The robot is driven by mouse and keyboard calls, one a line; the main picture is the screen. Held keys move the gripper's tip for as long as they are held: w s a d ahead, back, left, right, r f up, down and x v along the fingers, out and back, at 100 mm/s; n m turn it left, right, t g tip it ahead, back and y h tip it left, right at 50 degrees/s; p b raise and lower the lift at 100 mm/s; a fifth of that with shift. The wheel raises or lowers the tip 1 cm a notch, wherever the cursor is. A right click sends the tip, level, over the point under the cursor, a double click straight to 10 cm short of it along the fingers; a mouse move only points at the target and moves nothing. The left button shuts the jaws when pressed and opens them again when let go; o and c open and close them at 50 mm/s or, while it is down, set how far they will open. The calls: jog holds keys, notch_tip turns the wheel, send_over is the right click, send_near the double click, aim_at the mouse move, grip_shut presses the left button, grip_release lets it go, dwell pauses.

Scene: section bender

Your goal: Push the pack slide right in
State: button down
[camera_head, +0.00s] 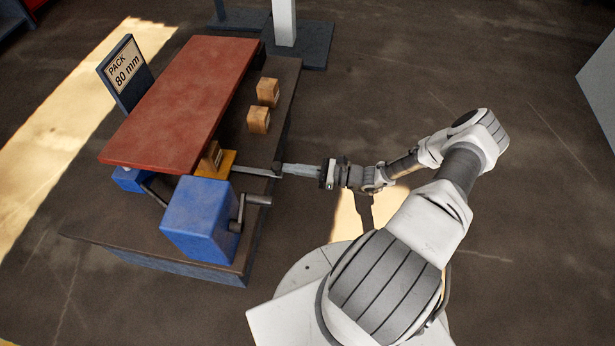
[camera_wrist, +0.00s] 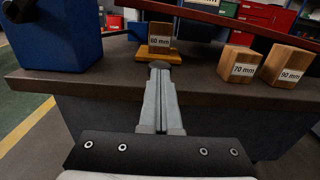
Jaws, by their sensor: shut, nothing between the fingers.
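The pack slide is a yellow plate (camera_head: 228,164) at the end of a thin rod, with a wooden block (camera_head: 211,157) on it, partly under the red plate. The wrist view shows the slide (camera_wrist: 156,55) and its block, labelled 60 mm (camera_wrist: 160,40).
A blue box with a crank (camera_head: 200,216) stands in front of the slide. Wooden blocks labelled 70 mm (camera_wrist: 237,64) and 90 mm (camera_wrist: 287,67) stand on the bench (camera_head: 270,110). A sign reads PACK 80 mm (camera_head: 125,72). The red plate (camera_head: 185,100) overhangs the slide.

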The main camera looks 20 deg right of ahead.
aim_at(277, 165)
jog(key=x, duration=0.6)
jog(key=shift+w, duration=0.1)
jog(key=shift+d, duration=0.15)
jog(key=shift+s+d, duration=0.35)
jog(key=shift+d, duration=0.1)
jog(key=p+v, duration=0.1)
jog(key=v, duration=1.1)
jog(key=shift+s+d+p, duration=0.25)
jog(key=shift+p, duration=0.15)
jog(key=shift+r, duration=0.1)
